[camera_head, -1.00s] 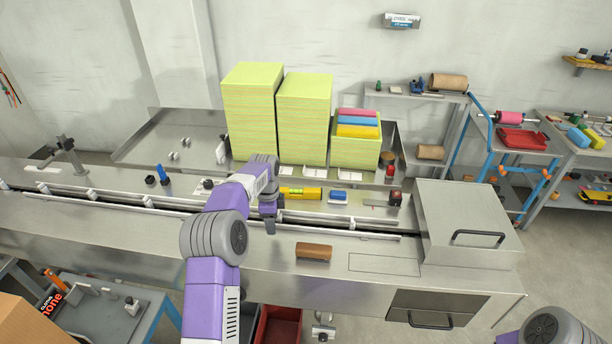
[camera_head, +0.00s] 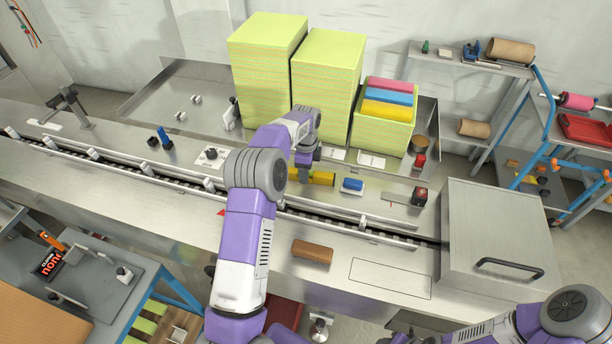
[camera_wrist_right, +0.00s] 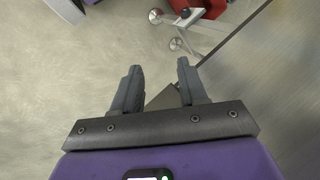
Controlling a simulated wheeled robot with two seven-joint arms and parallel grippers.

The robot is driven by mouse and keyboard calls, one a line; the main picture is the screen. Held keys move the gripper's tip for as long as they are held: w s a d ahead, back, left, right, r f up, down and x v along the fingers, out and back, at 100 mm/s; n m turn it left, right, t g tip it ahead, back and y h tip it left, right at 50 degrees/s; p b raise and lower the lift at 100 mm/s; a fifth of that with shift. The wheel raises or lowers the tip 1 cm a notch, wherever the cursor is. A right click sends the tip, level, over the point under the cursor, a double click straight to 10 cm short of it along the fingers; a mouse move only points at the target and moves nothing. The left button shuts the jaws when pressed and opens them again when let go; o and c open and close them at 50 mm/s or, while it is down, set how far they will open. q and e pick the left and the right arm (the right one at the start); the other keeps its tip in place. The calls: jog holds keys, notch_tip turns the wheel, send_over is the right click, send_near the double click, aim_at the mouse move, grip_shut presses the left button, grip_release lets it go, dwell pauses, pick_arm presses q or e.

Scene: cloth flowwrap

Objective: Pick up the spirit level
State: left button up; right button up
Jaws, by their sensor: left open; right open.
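The yellow spirit level (camera_head: 322,179) lies on the metal machine deck behind the conveyor channel, in the head view. My left gripper (camera_head: 304,176) is open with its fingers pointing down at the level's left part. The gripper hides that part, and I cannot tell whether the fingers touch the level or straddle it. In the right wrist view my right gripper (camera_wrist_right: 159,68) is open and empty, above the floor beside a metal panel.
A blue block (camera_head: 352,185) sits just right of the level. Tall yellow-green stacks (camera_head: 325,80) stand behind it. The conveyor channel (camera_head: 345,226) runs in front, with a brown block (camera_head: 312,251) nearer me. A metal box with a handle (camera_head: 497,225) stands right.

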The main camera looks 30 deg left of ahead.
pick_arm(q)
jog(key=shift+f, duration=0.9)
jog(key=shift+c, duration=0.3)
jog(key=shift+w, duration=0.1)
grip_shut()
